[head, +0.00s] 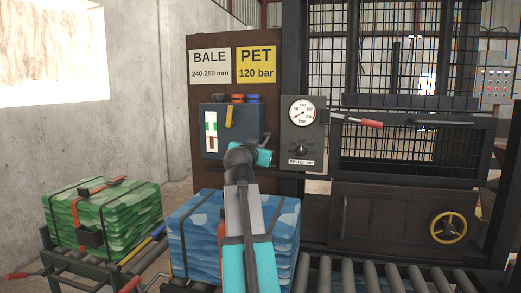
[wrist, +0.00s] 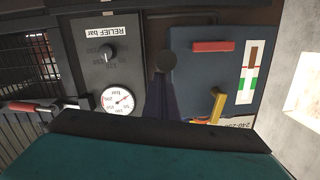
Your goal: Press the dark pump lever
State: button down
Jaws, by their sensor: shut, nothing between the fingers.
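The dark pump lever shows in the wrist view as a dark round knob (wrist: 165,62), between the relief panel and the blue pump box (wrist: 192,75). My gripper (wrist: 166,84) is shut and empty, its dark fingers tapering toward the knob. Their tips appear right at the knob; I cannot tell whether they touch it. In the head view, my gripper (head: 264,155) is at the lower right of the blue pump box (head: 240,137). There a thin dark piece rises just above it, and the lever is mostly hidden or hard to tell from my fingers.
A yellow lever (head: 229,117) is on the box's front. A red bar (wrist: 212,46) is low on the box. A pressure gauge (head: 302,112) and relief knob (head: 301,150) are close by. A red-handled bar (head: 370,123) crosses the press. Blue (head: 190,240) and green (head: 105,215) bales stand in front.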

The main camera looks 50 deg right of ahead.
jog(key=shift+w+a+f, duration=0.15)
jog(key=shift+w+f, duration=0.05)
jog(key=shift+f, duration=0.55)
jog(key=shift+r, duration=0.1)
jog(key=shift+s+a+r+p, duration=0.1)
jog(key=shift+r+p, duration=0.25)
jog(key=shift+r, duration=0.15)
jog(key=r+p, duration=0.1)
jog(key=r, duration=0.2)
jog(key=shift+s+a+r+p, duration=0.1)
jog(key=shift+s+r+p, duration=0.2)
jog(key=shift+s+p, duration=0.1)
jog(key=f+v, duration=0.1)
jog(key=v, duration=0.9)
jog(key=shift+s+r+b, duration=0.25)
jog(key=shift+r+b, duration=0.05)
jog(key=shift+r, duration=0.1)
